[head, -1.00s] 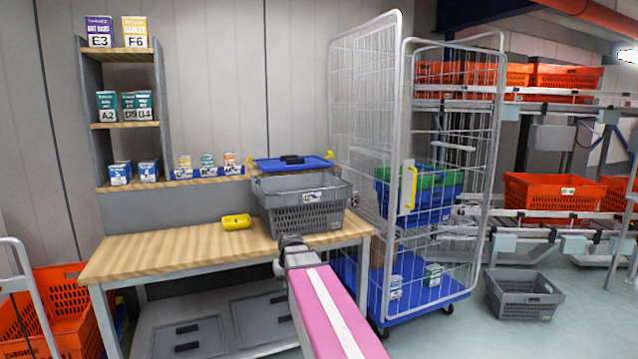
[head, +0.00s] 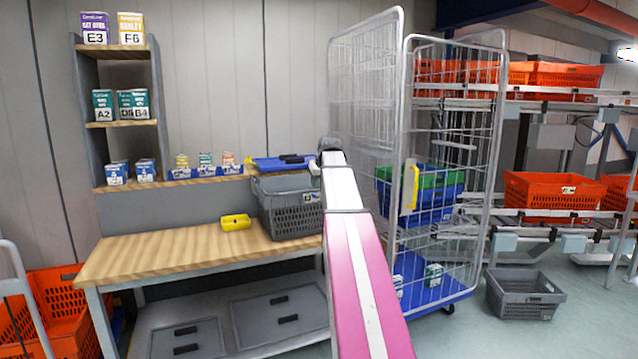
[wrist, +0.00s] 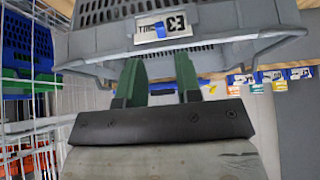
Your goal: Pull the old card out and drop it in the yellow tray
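The card (wrist: 163,27) is a white label with dark print, in a holder on the grey tote (wrist: 230,38) in the wrist view. It also shows small on the front of the grey tote (head: 285,215) in the head view, close beside my arm. The yellow tray (head: 236,222) is on the wooden bench, left of the tote. My gripper (wrist: 158,62) has two green fingers spread apart with nothing between them. They point toward the tote near the card; I cannot tell whether they touch it. In the head view my gripper is hidden by my arm.
The bench (head: 170,255) is clear left of the yellow tray. A wire cage trolley (head: 400,60) stands close on the right of my arm. A blue lid (head: 275,164) lies behind the tote. A shelf with small boxes (head: 95,28) stands at left.

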